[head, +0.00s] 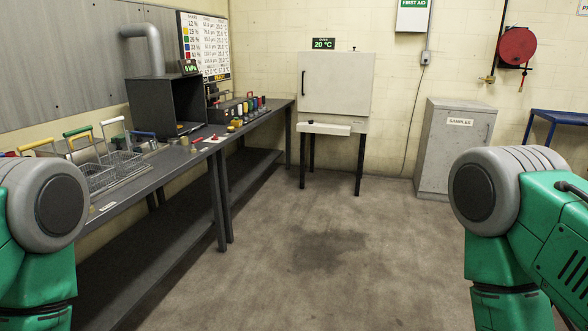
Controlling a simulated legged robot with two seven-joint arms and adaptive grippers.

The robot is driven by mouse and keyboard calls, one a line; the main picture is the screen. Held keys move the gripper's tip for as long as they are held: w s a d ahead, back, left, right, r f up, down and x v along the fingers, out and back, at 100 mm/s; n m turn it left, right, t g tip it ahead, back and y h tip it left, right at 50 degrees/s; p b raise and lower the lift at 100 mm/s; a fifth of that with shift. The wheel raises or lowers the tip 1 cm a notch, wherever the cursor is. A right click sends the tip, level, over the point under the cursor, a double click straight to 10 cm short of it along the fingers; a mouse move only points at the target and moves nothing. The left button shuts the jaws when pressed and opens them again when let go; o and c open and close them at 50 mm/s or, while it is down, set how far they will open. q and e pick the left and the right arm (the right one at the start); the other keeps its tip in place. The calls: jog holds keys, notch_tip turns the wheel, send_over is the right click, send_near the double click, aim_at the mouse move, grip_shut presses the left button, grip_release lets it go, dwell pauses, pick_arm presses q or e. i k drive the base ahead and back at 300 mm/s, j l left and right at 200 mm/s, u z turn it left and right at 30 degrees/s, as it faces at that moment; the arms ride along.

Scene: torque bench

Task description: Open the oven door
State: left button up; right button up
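The oven (350,88) is a pale grey box on dark legs against the back wall, near the picture's middle. Its door (337,85) faces me and looks shut, with a dark vertical handle (304,83) on its left side. A small sign (323,43) reading 20 °C sits on top. A white shelf or tray (325,129) juts out below the door. The oven is several steps away across the floor. Green and grey parts of my two arms show at the lower left and lower right. Neither gripper is in view.
A long dark bench (150,180) runs along the left wall, with wire baskets (122,161), a black hood (165,105) and coloured bottles. A grey samples cabinet (455,150) stands right of the oven. A blue table (560,118) is far right. The middle floor (330,245) is clear.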

aim_at(329, 82)
jog(key=i+l+z, duration=0.25)
jog(key=i, duration=0.75)
jog(key=i+z, duration=0.25)
jog(key=i, duration=2.8)
